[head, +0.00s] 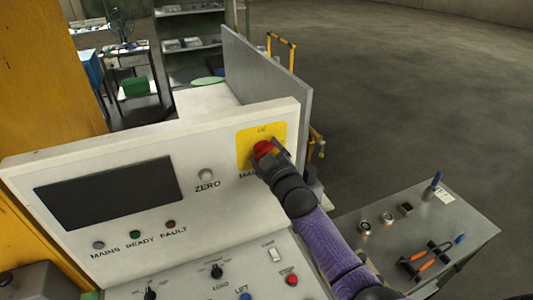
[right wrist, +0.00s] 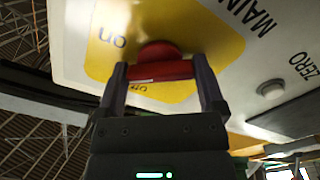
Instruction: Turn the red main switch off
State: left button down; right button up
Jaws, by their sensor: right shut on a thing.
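The red main switch (head: 263,148) sits on a yellow plate (head: 247,159) at the right end of the pale control panel. In the right wrist view its red bar handle (right wrist: 160,70) lies across the picture between my two fingers, with the round red hub behind it. My right gripper (head: 269,153) is shut on this handle. The yellow plate carries the word "on" at the left in the wrist view, and a partly hidden "off" just below the handle. My left gripper is not in view.
The panel holds a dark screen (head: 110,191), a grey ZERO button (head: 206,175), and several lamps and knobs. A red button (head: 291,280) is on the lower desk. A grey side table (head: 465,232) with tools stands at the right. Open floor lies beyond.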

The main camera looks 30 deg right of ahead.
jog(key=n+b, duration=0.1)
jog(key=n, duration=0.9)
jog(key=shift+f, duration=0.1)
jog(key=shift+n, duration=0.4)
jog(key=o, duration=1)
jog(key=shift+c, duration=0.2)
jog(key=s, duration=1)
jog(key=shift+a, duration=0.3)
